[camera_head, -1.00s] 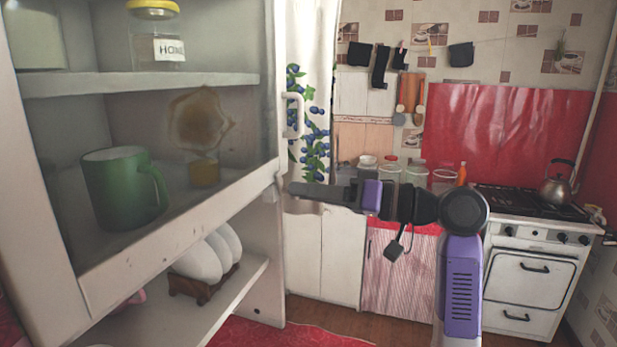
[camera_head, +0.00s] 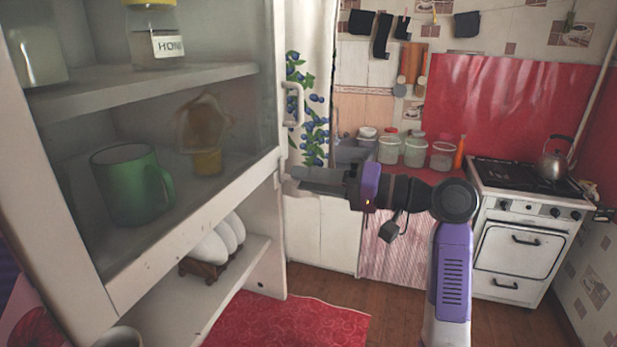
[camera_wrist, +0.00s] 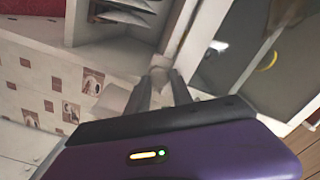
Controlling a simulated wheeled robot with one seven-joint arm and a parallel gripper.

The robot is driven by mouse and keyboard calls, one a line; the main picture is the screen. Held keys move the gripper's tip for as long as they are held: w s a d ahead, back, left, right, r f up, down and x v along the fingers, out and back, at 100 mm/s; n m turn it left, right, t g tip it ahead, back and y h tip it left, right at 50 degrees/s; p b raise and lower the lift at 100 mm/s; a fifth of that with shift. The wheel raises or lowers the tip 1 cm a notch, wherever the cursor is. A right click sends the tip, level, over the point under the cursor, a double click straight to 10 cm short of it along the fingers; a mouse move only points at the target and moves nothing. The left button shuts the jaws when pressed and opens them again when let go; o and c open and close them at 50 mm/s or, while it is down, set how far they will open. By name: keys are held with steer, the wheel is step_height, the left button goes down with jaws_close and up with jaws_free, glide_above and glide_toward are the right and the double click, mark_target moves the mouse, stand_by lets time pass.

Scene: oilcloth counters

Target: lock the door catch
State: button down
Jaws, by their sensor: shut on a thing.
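The glass-fronted cabinet door (camera_head: 175,252) fills the left of the head view and looks closed, with a white handle (camera_head: 293,104) on its right edge. My gripper (camera_head: 292,180) reaches left to the door's lower right corner. In the wrist view, my gripper's two grey fingers (camera_wrist: 161,84) are close together around a small pale piece, the door catch (camera_wrist: 160,63), at the cabinet's edge. The fingers hide much of the catch, so I cannot tell its exact angle.
Behind the glass are a green mug (camera_head: 130,187) and a honey jar (camera_head: 154,38). Plates (camera_head: 212,250) stand on the open shelf below. A stove (camera_head: 525,235) with a kettle (camera_head: 555,157) stands at the right.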

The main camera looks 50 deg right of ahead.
steer(key=c, duration=1.2)
jaws_free()
steer(key=shift+o, duration=0.2)
steer(key=b+v, duration=0.2)
steer(key=v, duration=0.6)
steer(key=shift+w, duration=0.1)
